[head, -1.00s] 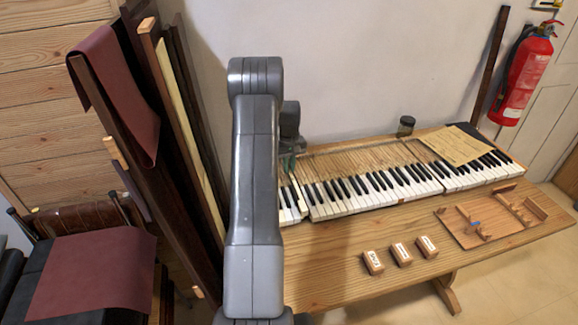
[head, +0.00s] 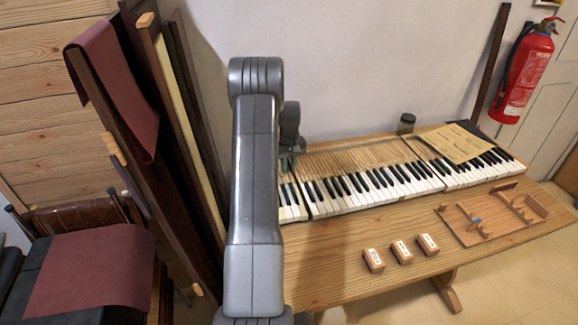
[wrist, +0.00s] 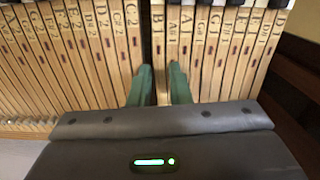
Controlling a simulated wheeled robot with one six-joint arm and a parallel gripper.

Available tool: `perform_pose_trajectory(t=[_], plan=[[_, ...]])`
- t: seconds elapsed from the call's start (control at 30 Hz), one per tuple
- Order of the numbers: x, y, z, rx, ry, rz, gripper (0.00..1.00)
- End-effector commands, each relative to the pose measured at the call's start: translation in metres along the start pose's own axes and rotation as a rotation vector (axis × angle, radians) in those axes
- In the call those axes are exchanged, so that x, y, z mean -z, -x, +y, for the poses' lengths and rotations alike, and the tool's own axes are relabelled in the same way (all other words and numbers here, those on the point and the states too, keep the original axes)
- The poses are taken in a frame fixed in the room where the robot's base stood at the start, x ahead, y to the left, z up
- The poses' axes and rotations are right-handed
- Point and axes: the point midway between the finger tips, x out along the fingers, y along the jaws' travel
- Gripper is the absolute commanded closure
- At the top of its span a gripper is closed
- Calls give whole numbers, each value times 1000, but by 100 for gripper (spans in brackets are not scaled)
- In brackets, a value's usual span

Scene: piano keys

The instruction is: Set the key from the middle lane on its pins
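My gripper (wrist: 160,88) has green fingers that stand on either side of a narrow wooden key marked B1 (wrist: 158,45) in the wrist view. In the head view my gripper (head: 288,163) is low over the left part of the keyboard (head: 370,190), partly behind my arm. The wooden rack with lanes (head: 470,236) lies right on the table.
Three small labelled wooden blocks, one of them the middle block (head: 401,250), stand on the table (head: 335,270) in front of the keyboard. A paper sheet (head: 452,143) lies on the keyboard's right part. A dark jar (head: 406,124) stands behind. Tall boards lean at left.

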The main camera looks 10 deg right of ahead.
Motion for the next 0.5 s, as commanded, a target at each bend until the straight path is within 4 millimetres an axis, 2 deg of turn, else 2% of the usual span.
perform_pose_trajectory(t=[0.5], plan=[[0,1,0,0,0,-1,83]])
